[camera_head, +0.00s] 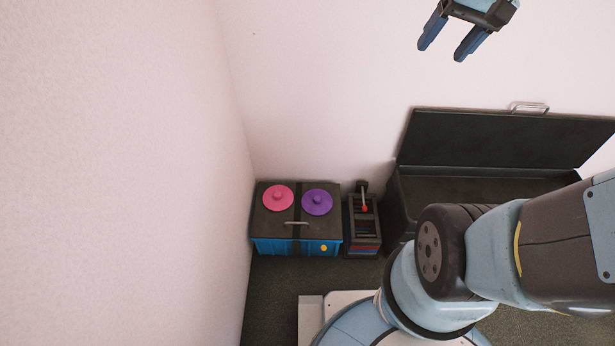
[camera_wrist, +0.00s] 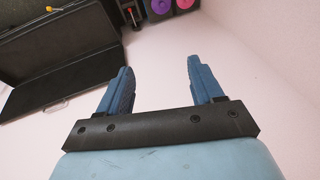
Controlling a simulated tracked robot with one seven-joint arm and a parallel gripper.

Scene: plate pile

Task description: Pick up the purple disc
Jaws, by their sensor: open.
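The purple disc (camera_head: 317,202) has a small knob in its middle. It lies flat on the dark lid of a blue box, to the right of a pink disc (camera_head: 278,198). In the wrist view the purple disc (camera_wrist: 161,5) shows partly at the top edge, with the pink disc (camera_wrist: 186,3) beside it. My gripper (camera_head: 446,45) is high up at the top right of the head view, well apart from the discs. Its two blue fingers are spread with nothing between them, and they also show in the wrist view (camera_wrist: 162,80).
The blue box (camera_head: 284,247) has a handle (camera_head: 296,223) on its lid and stands in the corner by the left wall. A small dark rack (camera_head: 363,238) with a red-tipped tool stands to its right. A large black case (camera_head: 487,138) stands open further right. The floor in front is partly clear.

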